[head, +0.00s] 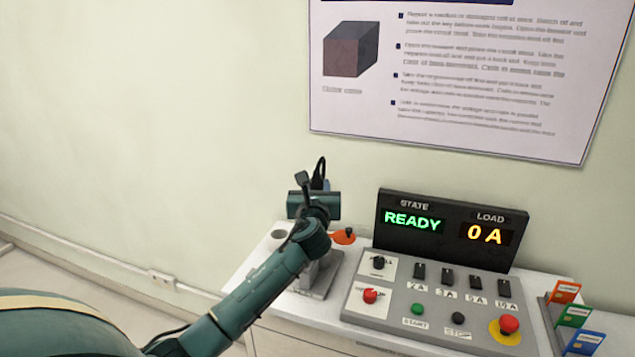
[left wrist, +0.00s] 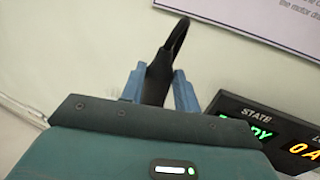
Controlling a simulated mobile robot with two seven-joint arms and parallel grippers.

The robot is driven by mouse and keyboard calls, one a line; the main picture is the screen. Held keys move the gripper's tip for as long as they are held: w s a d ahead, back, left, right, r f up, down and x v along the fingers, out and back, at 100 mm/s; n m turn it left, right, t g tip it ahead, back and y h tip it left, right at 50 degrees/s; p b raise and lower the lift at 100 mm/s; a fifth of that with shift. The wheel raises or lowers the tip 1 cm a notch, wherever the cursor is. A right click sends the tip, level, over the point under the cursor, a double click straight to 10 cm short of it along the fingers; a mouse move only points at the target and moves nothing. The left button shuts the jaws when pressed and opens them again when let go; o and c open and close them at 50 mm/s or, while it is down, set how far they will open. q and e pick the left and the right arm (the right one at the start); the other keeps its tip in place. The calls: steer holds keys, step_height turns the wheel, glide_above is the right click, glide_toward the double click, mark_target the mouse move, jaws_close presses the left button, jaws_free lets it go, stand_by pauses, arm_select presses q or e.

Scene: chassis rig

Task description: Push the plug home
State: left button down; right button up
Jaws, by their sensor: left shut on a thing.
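My left gripper (head: 322,184) is above the back left of the bench, in front of the wall. In the left wrist view its two blue fingers (left wrist: 158,88) are shut on a black plug (left wrist: 158,74), whose black cable loops up and to the right. In the head view the plug (head: 319,170) is a small dark shape at the fingers, partly hidden by my gripper. A grey stand (head: 325,277) is below my left gripper, largely covered by my arm. I cannot make out a socket or whether the plug touches one. My right gripper is not in view.
A grey control panel (head: 420,322) with knobs, switches and a red stop button (head: 509,324) is to the right. Behind it a display (head: 448,231) reads READY and 0 A. An orange-red part (head: 343,237) sits beside my wrist. Coloured cards (head: 574,316) stand at the right edge.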

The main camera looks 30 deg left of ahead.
arm_select(q)
steer(key=shift+s+d+f+h, duration=0.1)
steer(key=shift+d+h, duration=0.2)
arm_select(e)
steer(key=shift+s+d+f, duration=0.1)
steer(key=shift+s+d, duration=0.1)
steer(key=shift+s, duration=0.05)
arm_select(q)
steer(key=shift+f, duration=0.4)
steer(key=shift+f+b, duration=1.7)
steer(key=shift+f, duration=0.8)
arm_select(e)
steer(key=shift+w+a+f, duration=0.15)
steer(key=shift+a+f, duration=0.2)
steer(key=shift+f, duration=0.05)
arm_select(q)
steer(key=shift+p, duration=0.35)
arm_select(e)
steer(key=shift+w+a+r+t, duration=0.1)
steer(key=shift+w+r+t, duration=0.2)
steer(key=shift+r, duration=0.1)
